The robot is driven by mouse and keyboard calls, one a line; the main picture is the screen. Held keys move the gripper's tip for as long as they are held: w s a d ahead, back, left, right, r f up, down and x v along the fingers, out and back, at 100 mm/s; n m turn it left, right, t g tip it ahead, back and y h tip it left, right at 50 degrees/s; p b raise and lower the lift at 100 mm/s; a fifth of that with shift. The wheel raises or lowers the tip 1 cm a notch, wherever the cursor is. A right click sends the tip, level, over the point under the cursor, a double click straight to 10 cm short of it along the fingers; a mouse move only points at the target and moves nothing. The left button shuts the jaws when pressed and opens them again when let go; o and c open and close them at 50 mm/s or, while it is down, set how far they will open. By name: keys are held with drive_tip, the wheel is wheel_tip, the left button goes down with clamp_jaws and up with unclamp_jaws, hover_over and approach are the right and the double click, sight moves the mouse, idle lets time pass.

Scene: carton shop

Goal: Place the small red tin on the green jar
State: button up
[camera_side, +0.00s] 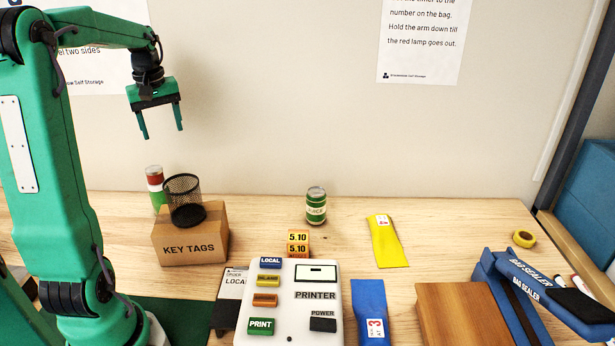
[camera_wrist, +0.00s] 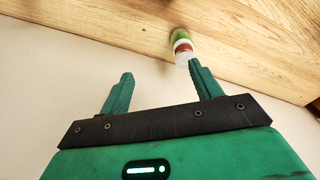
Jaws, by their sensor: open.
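The small red tin (camera_side: 155,177), with a pale lid and a white band, stands upright on top of the green jar (camera_side: 158,202) at the back left. The jar's lower part is partly hidden by the carton and mesh cup. In the wrist view the red tin (camera_wrist: 182,47) and green jar (camera_wrist: 178,33) show in line just beyond the right fingertip. My gripper (camera_side: 162,133) is open and empty, above the stack and apart from it. Its two spread fingers (camera_wrist: 160,70) show in the wrist view with nothing between them.
A KEY TAGS carton (camera_side: 190,248) bearing a black mesh cup (camera_side: 183,198) stands in front of the stack. A green can (camera_side: 316,206) stands mid-table. A printer (camera_side: 293,300), yellow bag (camera_side: 387,242) and bag sealer (camera_side: 520,285) lie forward and right. The wall is close behind.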

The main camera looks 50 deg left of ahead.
drive_tip(key=d+r+m+t, duration=0.25)
drive_tip(key=d+m, duration=0.45)
drive_tip(key=d, duration=1.1)
drive_tip(key=s+d+f+m+t, duration=0.1)
drive_tip(key=s+d+m, duration=0.2)
drive_tip(key=d, duration=0.3)
drive_tip(key=s+d+f+m+t, duration=0.1)
drive_tip(key=s+d+f+m, duration=0.1)
drive_tip(key=d+m, duration=0.3)
drive_tip(key=shift+s+d+f+h, duration=0.15)
drive_tip(key=shift+s+d+h, duration=0.25)
drive_tip(key=shift+d, duration=0.85)
drive_tip(key=shift+s+t, duration=0.1)
drive_tip(key=shift+t, duration=0.15)
